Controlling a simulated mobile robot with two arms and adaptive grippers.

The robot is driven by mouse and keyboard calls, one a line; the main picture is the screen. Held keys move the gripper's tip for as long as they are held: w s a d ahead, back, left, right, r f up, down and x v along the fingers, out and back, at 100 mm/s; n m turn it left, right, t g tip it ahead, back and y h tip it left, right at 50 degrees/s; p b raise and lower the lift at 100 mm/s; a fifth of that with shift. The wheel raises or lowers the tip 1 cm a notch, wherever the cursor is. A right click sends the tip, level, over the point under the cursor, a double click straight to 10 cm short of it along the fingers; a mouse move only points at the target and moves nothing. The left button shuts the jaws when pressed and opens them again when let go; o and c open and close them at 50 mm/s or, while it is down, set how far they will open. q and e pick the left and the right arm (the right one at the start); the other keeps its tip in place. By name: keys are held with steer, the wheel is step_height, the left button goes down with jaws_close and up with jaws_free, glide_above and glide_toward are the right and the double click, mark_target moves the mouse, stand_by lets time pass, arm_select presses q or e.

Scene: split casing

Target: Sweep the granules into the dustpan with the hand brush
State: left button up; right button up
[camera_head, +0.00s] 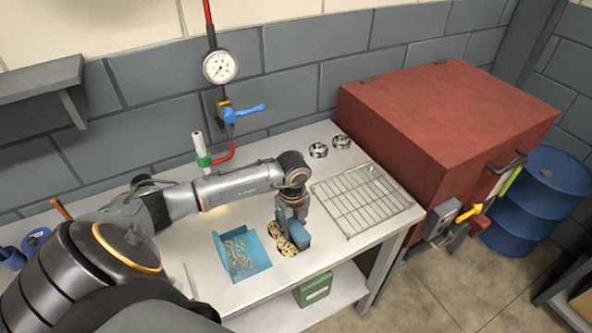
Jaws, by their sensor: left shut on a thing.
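My left arm reaches in from the left over the metal table. Its gripper (292,215) points down and is shut on the teal hand brush (300,236), holding it low at the tabletop. The teal dustpan (256,266) lies flat on the table just left of the brush. Tan granules (238,252) lie scattered in the dustpan. A mottled tan and dark patch (285,247) shows under and beside the brush; I cannot tell whether it is bristles or granules. The gripper partly hides the brush. My right gripper is not in view.
A wire rack (366,200) lies on the table to the right, with metal rings (318,150) behind it. A red casing (445,110) stands at the right. A gauge (219,66) and blue-handled valve (243,112) are on the wall pipe. A green box (313,288) sits on the lower shelf.

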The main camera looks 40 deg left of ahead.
mark_target(279, 240)
arm_select(q)
steer(key=shift+s, duration=0.15)
steer(key=shift+s+a+p, duration=0.3)
steer(key=shift+s, duration=0.25)
steer(key=shift+s, duration=0.1)
steer(key=shift+s+a, duration=0.25)
steer(key=shift+s, duration=0.35)
steer(key=shift+s+p, duration=0.1)
steer(key=shift+p, duration=0.2)
steer(key=shift+s+a+f, duration=0.1)
steer(key=shift+s+a, duration=0.15)
steer(key=shift+s, duration=0.25)
step_height(279, 240, up, 7)
steer(key=p, duration=0.5)
steer(key=shift+p, duration=0.35)
